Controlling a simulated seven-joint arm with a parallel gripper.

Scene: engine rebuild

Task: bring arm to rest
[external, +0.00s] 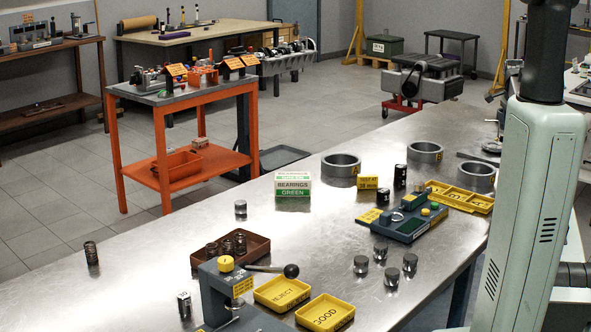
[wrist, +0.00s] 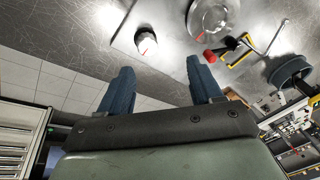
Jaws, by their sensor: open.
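My gripper (wrist: 161,82) shows in the wrist view with its two dark blue fingers spread apart and nothing between them. The fingertips point toward the metal table surface and the tiled floor. My gripper is outside the external view; only my pale green arm (external: 530,215) shows there, rising at the right edge beside the metal workbench (external: 330,225). In the wrist view a white cylinder with a red mark (wrist: 146,41) stands on a metal surface beyond the fingers. A round metal part (wrist: 212,14) is to its right. Neither touches the fingers.
On the workbench are a brown spring tray (external: 256,254), yellow REJECT (external: 281,293) and GOOD (external: 326,314) trays, a blue-grey gauge (external: 403,224), a bearings box (external: 293,185), several metal cylinders and rings. An orange cart (external: 200,105) stands behind.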

